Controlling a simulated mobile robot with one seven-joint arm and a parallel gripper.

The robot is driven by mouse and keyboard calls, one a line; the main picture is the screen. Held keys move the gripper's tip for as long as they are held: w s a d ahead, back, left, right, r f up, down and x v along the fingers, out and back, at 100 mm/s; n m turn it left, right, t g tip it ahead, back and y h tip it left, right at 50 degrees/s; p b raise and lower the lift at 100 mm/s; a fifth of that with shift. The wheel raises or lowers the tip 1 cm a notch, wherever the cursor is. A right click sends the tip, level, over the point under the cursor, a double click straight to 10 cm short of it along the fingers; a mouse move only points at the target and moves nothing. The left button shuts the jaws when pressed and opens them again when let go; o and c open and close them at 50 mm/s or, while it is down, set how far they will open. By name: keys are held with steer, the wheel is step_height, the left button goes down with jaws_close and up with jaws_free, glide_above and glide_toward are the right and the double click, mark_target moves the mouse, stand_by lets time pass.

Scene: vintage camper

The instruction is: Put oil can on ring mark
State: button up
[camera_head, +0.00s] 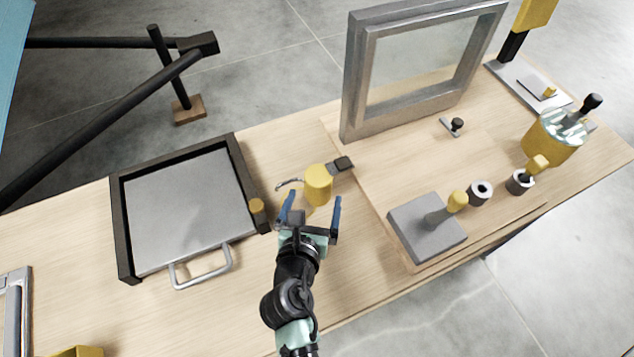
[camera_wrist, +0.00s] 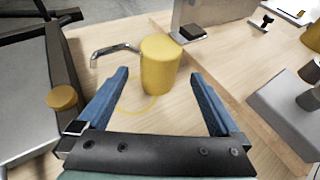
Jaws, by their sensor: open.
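The oil can is an upright yellow cylinder (camera_head: 318,184) with a thin grey spout pointing left. It stands on the wooden bench and also shows in the wrist view (camera_wrist: 158,66). The ring mark is a thin yellow line (camera_wrist: 141,113) on the wood, and its near arc shows at the can's near left. The can hides the rest, so it stands off-centre to the far right of the ring. My gripper (camera_head: 311,206) is open and empty, low over the bench on the near side of the can. Its blue fingers (camera_wrist: 159,76) point towards the can, one to either side.
A black-edged grey tray (camera_head: 121,228) with a handle is close on the left, with a yellow knob (camera_head: 257,208) at its corner. A small dark block (camera_head: 343,163) is just behind the can. A grey frame (camera_head: 360,85) and a grey block (camera_head: 420,238) stand right.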

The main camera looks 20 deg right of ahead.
mark_target(318, 183)
steer(key=shift+x, duration=3.4)
steer(key=shift+f, duration=0.1)
